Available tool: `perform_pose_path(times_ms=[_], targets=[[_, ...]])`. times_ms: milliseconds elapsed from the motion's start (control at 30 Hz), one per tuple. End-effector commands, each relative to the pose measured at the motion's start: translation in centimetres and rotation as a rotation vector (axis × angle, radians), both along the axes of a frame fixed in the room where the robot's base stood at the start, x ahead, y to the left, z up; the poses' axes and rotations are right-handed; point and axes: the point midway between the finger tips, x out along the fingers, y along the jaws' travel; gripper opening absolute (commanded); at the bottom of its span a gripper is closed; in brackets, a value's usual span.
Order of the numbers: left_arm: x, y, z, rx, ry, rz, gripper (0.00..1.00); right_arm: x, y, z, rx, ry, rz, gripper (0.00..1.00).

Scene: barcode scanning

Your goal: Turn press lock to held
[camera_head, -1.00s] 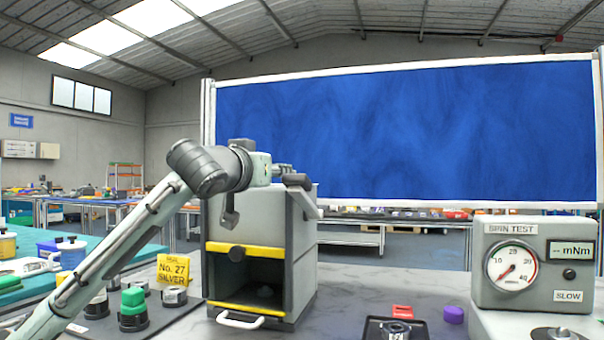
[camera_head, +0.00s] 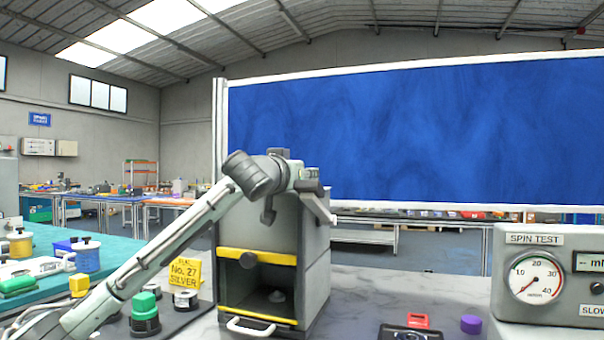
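The press is a grey box (camera_head: 315,265) with two yellow bars across its front, standing on the grey bench. My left arm comes in from the left, and my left gripper (camera_head: 322,203) is at the press's upper right side. Its fingers are small and partly hidden, so I cannot tell open from shut. I cannot make out the lock clearly. My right gripper is not in view.
A yellow "No. 27 SILVER" sign (camera_head: 185,272), a green-topped part (camera_head: 145,312) and other parts stand left of the press. A red piece (camera_head: 418,320), a purple cylinder (camera_head: 471,324) and the spin test box (camera_head: 541,297) are to the right. Some bare bench lies between.

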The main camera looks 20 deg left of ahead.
Motion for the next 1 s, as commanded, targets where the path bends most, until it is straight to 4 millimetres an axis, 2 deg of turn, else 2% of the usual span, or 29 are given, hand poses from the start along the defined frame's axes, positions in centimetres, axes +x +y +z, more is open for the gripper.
perform_pose_path(times_ms=[133,367,600,1000], targets=[[-0.02,-0.01,0.0,0.0,0.0,0.0,0.29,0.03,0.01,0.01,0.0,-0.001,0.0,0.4],[-0.04,-0.01,-0.01,0.0,0.0,0.0,0.0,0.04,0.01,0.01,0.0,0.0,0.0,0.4],[-0.02,0.05,-0.06,0.0,0.002,-0.007,0.0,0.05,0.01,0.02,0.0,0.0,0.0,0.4],[-0.01,0.16,-0.1,0.0,0.002,-0.135,0.0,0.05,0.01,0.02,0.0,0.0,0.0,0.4]])
